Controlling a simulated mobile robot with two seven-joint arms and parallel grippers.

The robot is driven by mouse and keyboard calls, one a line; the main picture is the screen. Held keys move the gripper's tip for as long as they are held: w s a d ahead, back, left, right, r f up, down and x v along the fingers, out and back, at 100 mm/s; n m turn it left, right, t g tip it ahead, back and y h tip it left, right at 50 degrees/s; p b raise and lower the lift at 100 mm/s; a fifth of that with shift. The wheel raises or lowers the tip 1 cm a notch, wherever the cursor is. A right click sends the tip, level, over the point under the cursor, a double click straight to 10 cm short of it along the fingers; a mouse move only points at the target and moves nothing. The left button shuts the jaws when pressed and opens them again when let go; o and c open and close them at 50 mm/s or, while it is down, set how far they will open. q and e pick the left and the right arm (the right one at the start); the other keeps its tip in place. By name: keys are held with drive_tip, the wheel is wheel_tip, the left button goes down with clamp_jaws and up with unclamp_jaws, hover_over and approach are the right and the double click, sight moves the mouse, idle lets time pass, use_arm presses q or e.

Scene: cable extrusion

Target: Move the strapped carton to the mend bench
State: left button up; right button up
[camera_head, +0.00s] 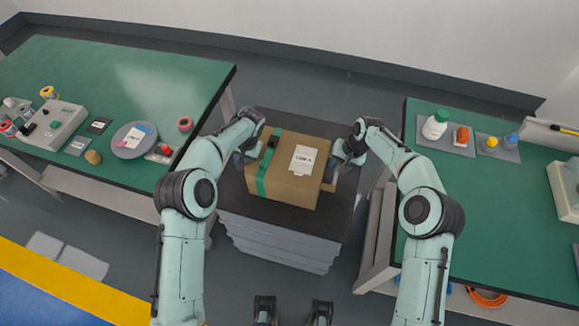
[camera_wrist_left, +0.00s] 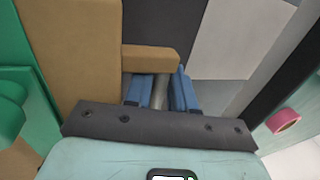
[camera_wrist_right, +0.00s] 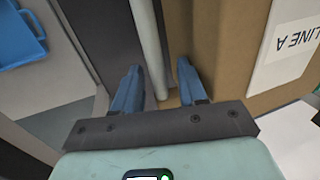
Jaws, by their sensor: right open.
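The brown carton (camera_head: 285,194) with a green strap (camera_head: 265,165) and a white "LINE A" label (camera_head: 303,159) sits on a dark-topped stack (camera_head: 322,224) between two green benches. My right gripper (camera_wrist_right: 158,78) is at the carton's right side, its blue fingers open with a pale bar (camera_wrist_right: 150,40) between them in the right wrist view. My left gripper (camera_wrist_left: 160,84) is at the left side, beside a brown block (camera_wrist_left: 150,58) on the carton (camera_wrist_left: 75,50). A grey bar (camera_wrist_left: 159,95) lies between its fingers; whether they grip it is unclear. Which bench is the mend bench is unclear.
The left bench (camera_head: 150,75) holds a grey device (camera_head: 52,125), a round plate (camera_head: 134,140) and tape rolls; its far part is clear. The right bench (camera_head: 500,210) has bottles at its back, a pale bin (camera_head: 566,190) at right, and a clear middle.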

use_arm(q)
clamp_jaws()
use_arm(e)
clamp_jaws()
use_arm(q)
drive_tip(key=shift+w+r, duration=0.1)
use_arm(e)
drive_tip(key=shift+r, duration=0.15)
idle(0.8)
